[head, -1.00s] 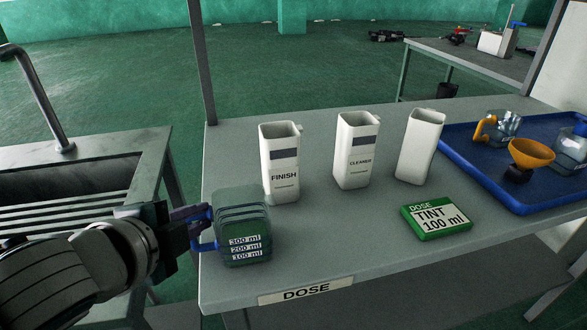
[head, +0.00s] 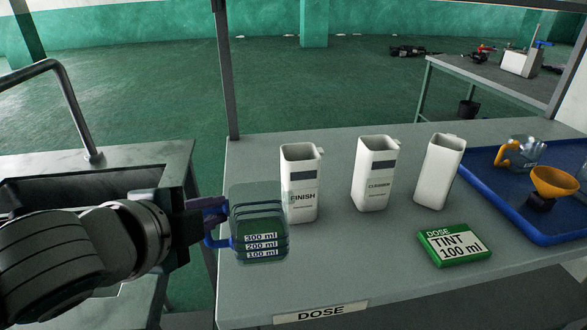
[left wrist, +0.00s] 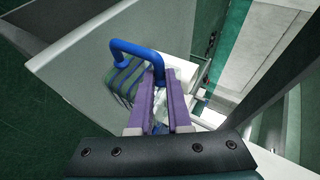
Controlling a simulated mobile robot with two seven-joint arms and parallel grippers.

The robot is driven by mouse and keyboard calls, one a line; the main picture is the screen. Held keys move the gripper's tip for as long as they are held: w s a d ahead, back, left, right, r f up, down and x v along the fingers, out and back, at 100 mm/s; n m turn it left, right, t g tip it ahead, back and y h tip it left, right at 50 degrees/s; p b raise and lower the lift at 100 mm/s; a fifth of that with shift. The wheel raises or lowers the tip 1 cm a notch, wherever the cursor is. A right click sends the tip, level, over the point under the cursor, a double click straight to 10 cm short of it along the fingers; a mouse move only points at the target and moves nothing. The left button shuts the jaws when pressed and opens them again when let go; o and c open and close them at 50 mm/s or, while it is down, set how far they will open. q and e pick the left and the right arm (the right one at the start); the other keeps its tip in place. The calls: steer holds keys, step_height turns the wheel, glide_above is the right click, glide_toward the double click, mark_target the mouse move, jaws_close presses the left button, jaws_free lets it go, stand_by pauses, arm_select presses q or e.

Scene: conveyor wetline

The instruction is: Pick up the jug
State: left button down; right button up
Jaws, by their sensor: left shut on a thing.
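The jug (head: 259,222) is clear grey-green plastic with 300, 200 and 100 ml marks and a blue handle. In the head view it is upright at the left end of the bench and appears to be held a little above the top. My left gripper (head: 210,222) is to its left, shut on the blue handle. The left wrist view shows the purple fingers (left wrist: 160,108) together at the handle (left wrist: 124,45), with the jug's striped body (left wrist: 124,78) beyond. My right gripper is out of view.
The DOSE bench (head: 330,270) holds white containers marked FINISH (head: 300,205) and CLEANER (head: 374,195), a third white one (head: 438,175) and a green TINT 100 ml sign (head: 455,246). A blue tray (head: 490,205) carries an orange funnel (head: 556,182) and an orange-handled jug (head: 528,150). A sink (head: 150,165) stands left.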

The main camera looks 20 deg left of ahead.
arm_select(q)
step_height(320, 180, up, 15)
steer(key=p, duration=0.3)
steer(key=shift+p, duration=0.3)
steer(key=shift+r, duration=0.1)
steer(key=shift+s, duration=0.1)
stand_by(0.4)
